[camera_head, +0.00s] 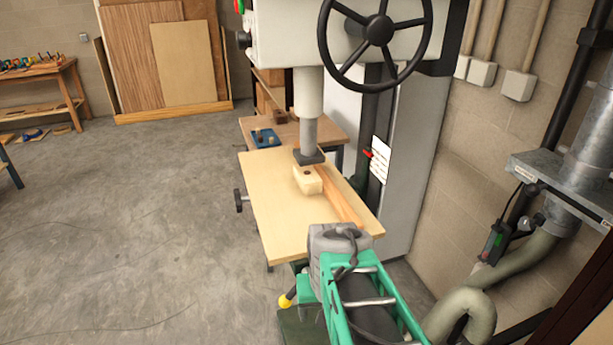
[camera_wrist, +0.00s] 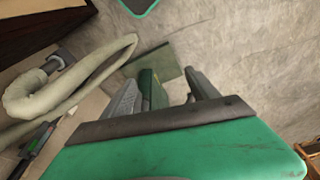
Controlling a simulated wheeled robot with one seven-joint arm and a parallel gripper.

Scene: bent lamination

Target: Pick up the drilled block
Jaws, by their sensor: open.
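The drilled block (camera_head: 308,180) is a small pale wooden block with a dark hole in its top. It sits on the drill press's wooden table (camera_head: 275,215), just below the dark chuck end of the spindle (camera_head: 309,156). My green and grey arm is in front of the table's near edge in the head view, apart from the block. In the wrist view my gripper (camera_wrist: 163,88) is open and empty, with its fingers spread over the floor. The block does not show in the wrist view.
A long wooden strip (camera_head: 340,195) lies along the table's right side, beside the block. The drill press handwheel (camera_head: 380,30) and column stand above and behind. A pale hose (camera_head: 475,310) curves at the right; it also shows in the wrist view (camera_wrist: 85,75). The floor at left is open.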

